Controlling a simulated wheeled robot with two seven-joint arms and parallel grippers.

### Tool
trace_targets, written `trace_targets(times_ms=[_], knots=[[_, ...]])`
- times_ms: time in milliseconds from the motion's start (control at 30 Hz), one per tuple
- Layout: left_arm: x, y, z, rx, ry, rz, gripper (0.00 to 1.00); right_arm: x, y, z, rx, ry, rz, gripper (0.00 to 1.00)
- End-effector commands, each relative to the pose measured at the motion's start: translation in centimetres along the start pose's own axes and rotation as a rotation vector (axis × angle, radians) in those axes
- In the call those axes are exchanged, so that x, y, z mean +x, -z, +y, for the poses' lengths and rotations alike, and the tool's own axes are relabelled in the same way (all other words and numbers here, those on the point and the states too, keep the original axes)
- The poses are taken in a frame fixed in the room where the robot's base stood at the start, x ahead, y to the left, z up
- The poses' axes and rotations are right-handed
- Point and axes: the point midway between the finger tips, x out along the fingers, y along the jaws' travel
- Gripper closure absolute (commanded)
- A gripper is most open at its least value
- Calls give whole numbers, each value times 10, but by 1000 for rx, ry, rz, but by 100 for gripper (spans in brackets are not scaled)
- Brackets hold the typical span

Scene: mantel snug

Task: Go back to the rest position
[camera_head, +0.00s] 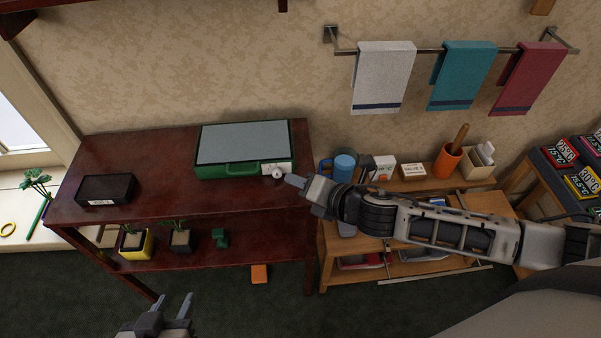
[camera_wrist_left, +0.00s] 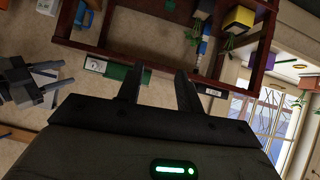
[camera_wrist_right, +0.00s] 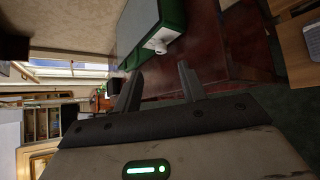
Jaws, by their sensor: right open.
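My right gripper (camera_head: 296,181) is at the front right corner of the dark red shelf table, just beside the white round dial (camera_head: 277,173) of a green case (camera_head: 238,171). In the right wrist view its fingers (camera_wrist_right: 158,88) are apart with nothing between them, and the dial (camera_wrist_right: 158,44) shows beyond them. I cannot tell whether a fingertip touches the dial. My left gripper (camera_head: 176,311) is low in front of the table, over the floor. Its fingers (camera_wrist_left: 158,88) are apart and empty.
The red shelf table (camera_head: 160,160) carries a black box (camera_head: 106,189); potted plants stand on its lower shelf. My right arm reaches across a wooden side table (camera_head: 490,203) with a mug, boxes and an orange pot (camera_head: 447,163). Towels hang above. An orange block (camera_head: 260,274) lies below.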

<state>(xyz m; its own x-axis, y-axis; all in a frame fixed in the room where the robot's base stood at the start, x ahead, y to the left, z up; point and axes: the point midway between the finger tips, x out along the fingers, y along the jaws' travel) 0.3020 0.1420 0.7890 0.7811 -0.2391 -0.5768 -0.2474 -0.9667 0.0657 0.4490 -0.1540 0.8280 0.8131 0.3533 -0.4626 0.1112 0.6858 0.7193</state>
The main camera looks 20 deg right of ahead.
Motion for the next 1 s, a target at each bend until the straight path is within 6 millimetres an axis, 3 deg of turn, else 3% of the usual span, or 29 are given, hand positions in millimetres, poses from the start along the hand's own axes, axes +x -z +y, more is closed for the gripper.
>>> trace_targets(times_ms=[233,333,467,533,700,833,1000], knots=[[0,0,0,0,0,0,64,0,2,1,19,-2,3,59],[1,-2,-1,1,2,-3,64,-2,20,6,178,-9,21,59],[4,-8,-3,6,8,-11,64,-12,60,12,681,-1,53,59],[6,-12,-4,9,12,-16,64,-22,79,10,1027,19,49,59],[10,-21,-7,16,21,-26,64,-54,107,-21,1782,84,-55,59],[11,-25,-9,20,25,-31,64,-78,119,-49,2143,111,-169,59],[12,-27,-9,22,27,-33,64,-90,124,-64,2308,113,-237,59]])
